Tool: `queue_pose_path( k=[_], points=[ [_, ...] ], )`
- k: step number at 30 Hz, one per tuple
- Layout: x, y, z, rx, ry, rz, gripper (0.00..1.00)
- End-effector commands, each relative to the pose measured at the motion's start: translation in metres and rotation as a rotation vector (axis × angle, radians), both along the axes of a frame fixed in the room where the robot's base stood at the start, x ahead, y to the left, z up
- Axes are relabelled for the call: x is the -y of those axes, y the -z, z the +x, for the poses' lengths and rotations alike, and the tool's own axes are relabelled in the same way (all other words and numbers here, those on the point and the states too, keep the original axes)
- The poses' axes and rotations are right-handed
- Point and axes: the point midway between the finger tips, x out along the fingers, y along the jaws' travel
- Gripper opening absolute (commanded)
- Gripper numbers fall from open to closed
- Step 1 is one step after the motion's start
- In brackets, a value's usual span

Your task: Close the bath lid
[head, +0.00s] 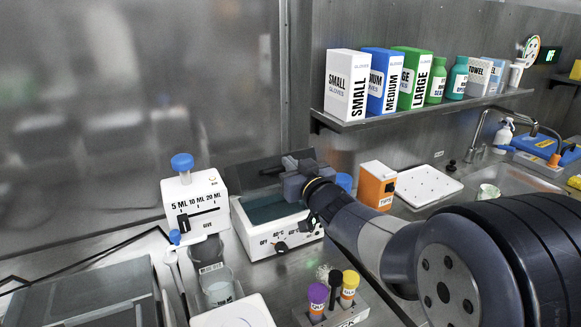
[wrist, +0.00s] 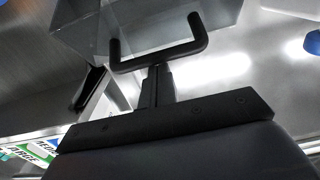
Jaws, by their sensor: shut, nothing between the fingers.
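The bath (head: 264,243) is a white box with a dial on its front, on the counter in the head view. Its water shows, so it is open. The grey lid (head: 236,176) stands raised at the bath's back edge, partly hidden by my arm. In the wrist view the lid (wrist: 228,12) fills the top, with its black bar handle (wrist: 160,60) near the middle. My gripper (wrist: 157,72) is shut and empty, its fingertips at the handle bar; I cannot tell whether they touch. In the head view my gripper (head: 284,172) is above the bath's back part.
A white dispenser (head: 193,207) with a blue knob stands left of the bath. An orange-and-white box (head: 376,186) is to its right. A glass beaker (head: 218,287) and a rack with capped tubes (head: 335,312) are in front. A shelf (head: 420,108) with boxes hangs above right.

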Motion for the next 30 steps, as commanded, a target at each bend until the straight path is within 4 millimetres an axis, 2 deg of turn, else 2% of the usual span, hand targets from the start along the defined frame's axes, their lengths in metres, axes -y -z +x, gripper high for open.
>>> queue_pose_path(
  k=[1,16,30],
  points=[
    [0.001,0.008,-0.002,0.009,0.001,0.004,0.00],
    [0.011,0.041,-0.026,0.083,0.001,0.034,0.00],
    [0.012,0.038,-0.028,0.083,0.000,0.034,0.00]
  ],
)
